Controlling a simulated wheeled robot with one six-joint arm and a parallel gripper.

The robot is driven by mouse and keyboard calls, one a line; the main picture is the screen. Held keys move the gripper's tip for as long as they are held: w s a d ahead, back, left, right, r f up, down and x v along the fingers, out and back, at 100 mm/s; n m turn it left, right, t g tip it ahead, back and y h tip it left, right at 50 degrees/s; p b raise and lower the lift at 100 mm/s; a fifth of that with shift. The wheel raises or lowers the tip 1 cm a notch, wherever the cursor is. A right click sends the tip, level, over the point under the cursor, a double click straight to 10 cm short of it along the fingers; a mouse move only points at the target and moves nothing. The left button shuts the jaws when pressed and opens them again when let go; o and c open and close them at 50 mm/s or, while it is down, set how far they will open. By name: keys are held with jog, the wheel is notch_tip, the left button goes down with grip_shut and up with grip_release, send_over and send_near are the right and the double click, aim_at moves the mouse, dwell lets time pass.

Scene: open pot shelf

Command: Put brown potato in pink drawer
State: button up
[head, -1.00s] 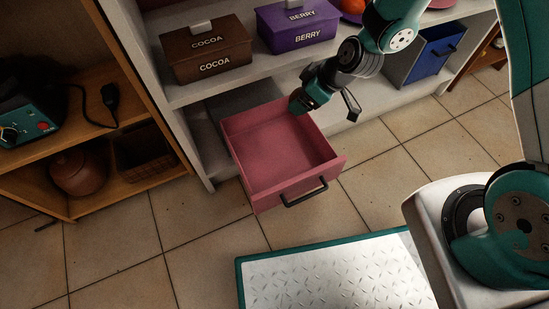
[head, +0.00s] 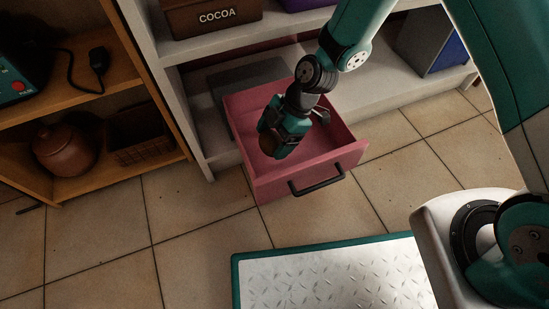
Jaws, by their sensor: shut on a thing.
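The pink drawer (head: 262,178) is pulled open from the lower shelf, with its black handle (head: 317,182) facing the front. My gripper (head: 273,146) points down over the left front part of the drawer. It is shut on the brown potato (head: 268,144), a dark brown lump that shows only in part at the fingers. I cannot tell whether the potato touches the drawer floor. My gripper hides part of the drawer's inside.
A brown cocoa box (head: 213,18) and a purple box (head: 305,4) stand on the shelf above. A blue drawer (head: 449,55) is at the right. A wooden shelf at the left holds a clay pot (head: 64,147) and a basket (head: 140,142).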

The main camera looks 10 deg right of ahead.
notch_tip(320, 180, down, 7)
jog(key=b, duration=0.3)
jog(key=shift+r, duration=0.25)
jog(key=o, duration=0.9)
jog(key=w+d+r+m+p, duration=0.1)
jog(key=d+r+m+p, duration=0.15)
jog(key=r, duration=0.85)
jog(key=d+r+m+p, duration=0.1)
jog(key=d+r+p, duration=0.3)
jog(key=r, duration=0.6)
jog(key=s+d+r+m, duration=0.1)
jog(key=s+r+m, duration=0.3)
jog(key=s+r, duration=0.1)
jog(key=s+d+r+m+t+h, duration=0.1)
jog(key=s+r+m, duration=0.3)
jog(key=s+r, duration=0.1)
jog(key=s+d+r+m+t+h, duration=0.1)
jog(key=s+d+r+m, duration=0.1)
jog(key=s+r+m, duration=0.2)
jog(key=shift+s+d+r, duration=0.1)
jog(key=shift+s+r, duration=0.45)
jog(key=shift+r, duration=0.3)
jog(key=shift+s+r, duration=0.5)
jog(key=shift+r, duration=0.35)
